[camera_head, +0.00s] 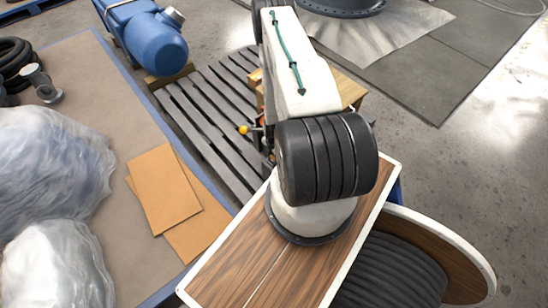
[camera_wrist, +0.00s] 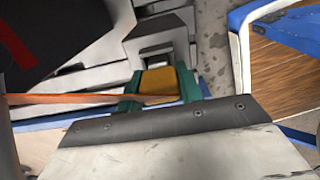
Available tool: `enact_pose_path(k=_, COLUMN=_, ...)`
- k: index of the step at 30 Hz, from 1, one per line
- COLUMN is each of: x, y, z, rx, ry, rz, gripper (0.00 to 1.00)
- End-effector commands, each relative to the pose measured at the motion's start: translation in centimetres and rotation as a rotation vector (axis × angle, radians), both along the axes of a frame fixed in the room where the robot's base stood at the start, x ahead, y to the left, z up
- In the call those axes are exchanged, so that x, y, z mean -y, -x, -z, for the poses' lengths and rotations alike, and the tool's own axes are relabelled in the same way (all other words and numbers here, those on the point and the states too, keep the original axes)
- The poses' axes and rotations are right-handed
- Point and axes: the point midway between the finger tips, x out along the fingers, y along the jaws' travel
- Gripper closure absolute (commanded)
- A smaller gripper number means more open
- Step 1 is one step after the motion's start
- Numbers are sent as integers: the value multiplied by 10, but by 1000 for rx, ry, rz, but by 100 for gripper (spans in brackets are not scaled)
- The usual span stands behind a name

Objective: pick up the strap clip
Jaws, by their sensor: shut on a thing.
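In the wrist view, the strap clip (camera_wrist: 160,82) is a small yellow-orange block between the two green fingers of my gripper (camera_wrist: 159,88). The fingers are shut on it from both sides. An orange strap (camera_wrist: 60,98) runs from the clip toward the left edge of the view. In the head view, my own arm hides most of the gripper. A small yellow knob-like piece (camera_head: 243,129) shows beside the arm there; I cannot tell whether it is the clip.
A grey slatted pallet (camera_head: 205,125) lies beyond my arm. A blue motor (camera_head: 153,42) stands behind it. Open concrete floor (camera_head: 455,165) is at right.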

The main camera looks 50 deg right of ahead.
Motion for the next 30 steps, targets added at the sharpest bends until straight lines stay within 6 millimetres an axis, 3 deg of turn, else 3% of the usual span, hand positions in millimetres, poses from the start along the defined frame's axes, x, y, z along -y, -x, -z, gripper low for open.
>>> enact_pose_path(k=5, x=1, y=-1, z=-16, rx=2, ry=1, rz=0, gripper=93)
enact_pose_path(k=18, x=1, y=-1, z=-86, rx=2, ry=1, rz=0, gripper=93)
enact_pose_path(k=30, x=-1, y=-1, z=-98, rx=0, ry=0, rz=-2, gripper=93)
